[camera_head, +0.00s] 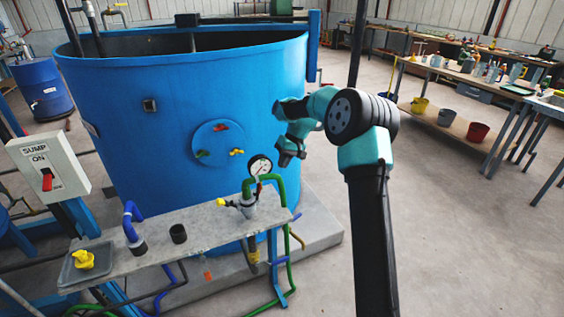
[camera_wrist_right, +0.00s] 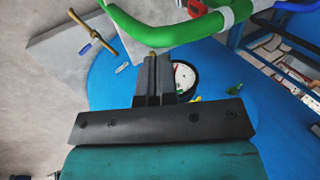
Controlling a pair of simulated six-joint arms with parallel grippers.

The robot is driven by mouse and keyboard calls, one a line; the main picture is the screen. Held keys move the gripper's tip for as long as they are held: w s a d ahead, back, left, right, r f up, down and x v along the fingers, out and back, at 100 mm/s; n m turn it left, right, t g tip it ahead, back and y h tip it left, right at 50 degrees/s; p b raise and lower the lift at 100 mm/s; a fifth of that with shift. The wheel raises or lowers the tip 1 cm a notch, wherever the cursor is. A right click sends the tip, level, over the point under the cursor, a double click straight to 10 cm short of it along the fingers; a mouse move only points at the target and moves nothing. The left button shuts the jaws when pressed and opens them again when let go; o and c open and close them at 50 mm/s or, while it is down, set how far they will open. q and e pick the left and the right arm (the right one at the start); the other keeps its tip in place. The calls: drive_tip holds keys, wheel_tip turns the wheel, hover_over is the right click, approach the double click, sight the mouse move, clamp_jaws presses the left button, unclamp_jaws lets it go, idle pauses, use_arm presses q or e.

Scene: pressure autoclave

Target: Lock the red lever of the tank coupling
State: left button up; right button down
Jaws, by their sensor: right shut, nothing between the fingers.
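The blue tank (camera_head: 110,110) carries a round blue plate (camera_head: 219,155) with a small red handle (camera_head: 220,127) at its top and green (camera_head: 202,153) and yellow (camera_head: 237,152) ones lower down. A small red part (camera_head: 258,188) shows by the green hose under the gauge; I cannot tell which is the coupling lever. My right gripper (camera_head: 284,161) is shut and empty, right of the plate and above the bench. In the right wrist view its fingers (camera_wrist_right: 151,62) are together, partly covering the gauge; a red part (camera_wrist_right: 197,7) shows at the top edge. My left gripper is out of view.
The pressure gauge (camera_head: 260,167) and green hose (camera_head: 282,188) stand at the right end of the grey bench (camera_head: 200,228). A black cup (camera_head: 178,234), blue pipe (camera_head: 130,217) and sump switch box (camera_head: 47,168) are farther left. Open floor lies right of my arm.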

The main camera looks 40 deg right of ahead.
sight(257, 189)
drive_tip(key=w+a+f, duration=0.1)
drive_tip(key=a+f, duration=0.5)
drive_tip(key=a, duration=0.1)
drive_tip(key=shift+w, duration=0.15)
idle(0.4)
